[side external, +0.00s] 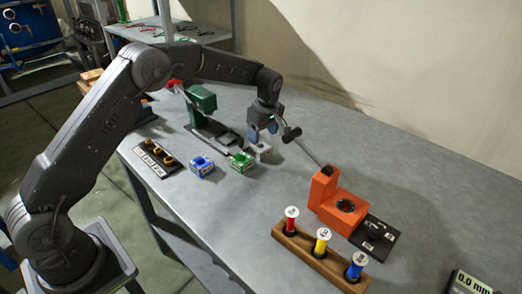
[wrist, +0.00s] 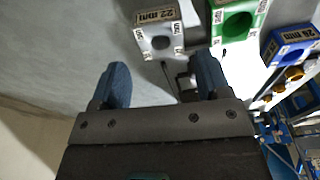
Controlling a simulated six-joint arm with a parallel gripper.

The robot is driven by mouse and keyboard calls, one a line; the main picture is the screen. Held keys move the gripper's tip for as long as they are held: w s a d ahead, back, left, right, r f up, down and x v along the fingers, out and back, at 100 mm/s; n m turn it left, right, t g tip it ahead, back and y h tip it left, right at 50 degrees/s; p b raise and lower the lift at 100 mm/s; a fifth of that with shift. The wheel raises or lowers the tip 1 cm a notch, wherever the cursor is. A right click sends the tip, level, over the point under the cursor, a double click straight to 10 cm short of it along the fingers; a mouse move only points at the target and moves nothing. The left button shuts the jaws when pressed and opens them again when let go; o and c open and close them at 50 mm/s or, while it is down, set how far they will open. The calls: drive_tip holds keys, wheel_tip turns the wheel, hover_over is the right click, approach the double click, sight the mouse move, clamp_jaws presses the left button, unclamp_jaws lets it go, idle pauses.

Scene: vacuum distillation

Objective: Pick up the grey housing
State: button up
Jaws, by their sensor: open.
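The grey housing (side external: 262,153) is a small block standing on the bench beside the green housing (side external: 241,161). In the wrist view the grey housing (wrist: 160,29) shows at the top edge, with a round dark hole and a "22 mm" label. My gripper (side external: 264,132) is open and empty, with its blue fingers close above the grey housing in the side view. In the wrist view the fingers (wrist: 163,80) are apart, with the housing beyond their tips and not between them.
A blue housing (side external: 202,167) stands left of the green one. A green press (side external: 202,101) is behind them. An orange fixture (side external: 325,185) with a long lever stands at right, the lever reaching close to my gripper. A wooden rack (side external: 318,258) holds coloured spools in front.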

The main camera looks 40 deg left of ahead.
sight(261, 146)
drive_tip(key=f, duration=0.4)
drive_tip(key=a+f, duration=0.1)
drive_tip(key=f, duration=0.1)
drive_tip(key=c, duration=0.9)
drive_tip(key=shift+o, duration=0.2)
drive_tip(key=shift+r, duration=0.1)
